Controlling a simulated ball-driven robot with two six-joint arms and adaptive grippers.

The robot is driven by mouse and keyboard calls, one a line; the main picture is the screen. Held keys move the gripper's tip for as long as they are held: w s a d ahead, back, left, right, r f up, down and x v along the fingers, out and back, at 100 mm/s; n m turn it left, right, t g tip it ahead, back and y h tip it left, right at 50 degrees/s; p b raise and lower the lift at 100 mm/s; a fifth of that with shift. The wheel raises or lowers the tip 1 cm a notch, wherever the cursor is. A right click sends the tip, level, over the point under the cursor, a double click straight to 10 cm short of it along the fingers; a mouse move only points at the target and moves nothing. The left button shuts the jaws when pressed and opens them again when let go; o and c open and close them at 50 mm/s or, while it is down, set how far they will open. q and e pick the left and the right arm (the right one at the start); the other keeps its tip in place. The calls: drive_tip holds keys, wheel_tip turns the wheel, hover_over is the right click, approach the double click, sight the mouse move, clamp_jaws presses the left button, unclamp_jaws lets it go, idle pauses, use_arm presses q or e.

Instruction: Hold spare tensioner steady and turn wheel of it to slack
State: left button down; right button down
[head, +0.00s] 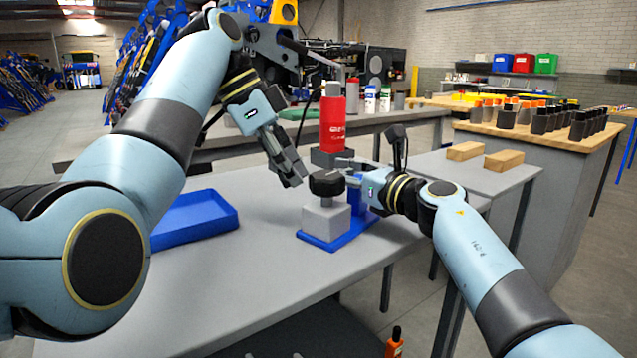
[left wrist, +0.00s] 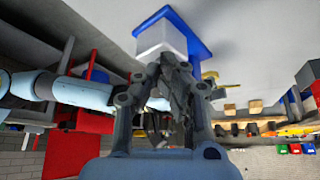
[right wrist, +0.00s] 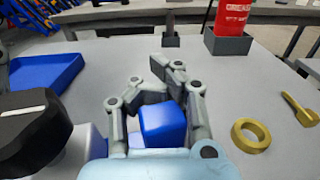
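The spare tensioner stands upright on the grey table, with a blue base plate (head: 328,243), a pale grey block (head: 326,219) and a black wheel (head: 327,183) on top. A white pointer mark shows on the wheel (right wrist: 22,111) in the right wrist view. My right gripper (head: 353,180) has its fingers around the tensioner's blue upright (right wrist: 163,125), beside the block. My left gripper (head: 292,178) hangs just left of the wheel, apart from it, pointing down. Its fingers (left wrist: 174,65) look drawn together and empty. The grey block (left wrist: 160,37) lies beyond them.
A blue tray (head: 195,221) lies left on the table. A red can (head: 332,122) stands in a grey holder behind the tensioner. A brass ring (right wrist: 251,136) and a brass key-like piece (right wrist: 300,108) lie right of my right gripper. Two wooden blocks (head: 465,151) lie further right.

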use_arm(q)
drive_tip(key=shift+a, duration=0.1)
drive_tip(key=w+d+r+m+y, duration=0.3)
drive_tip(key=w+r+m+y, duration=0.1)
drive_tip(key=r+m+y, duration=0.25)
wheel_tip(320, 180, down, 6)
drive_tip(key=shift+h, duration=0.45)
idle(0.4)
drive_tip(key=shift+f+n, duration=0.15)
drive_tip(key=shift+n, duration=0.1)
drive_tip(key=shift+s+d, duration=0.5)
drive_tip(key=shift+d, duration=0.15)
idle(0.7)
drive_tip(key=shift+w, duration=0.1)
wheel_tip(320, 180, up, 6)
drive_tip(key=shift+w+a, duration=0.3)
drive_tip(key=shift+a, duration=0.15)
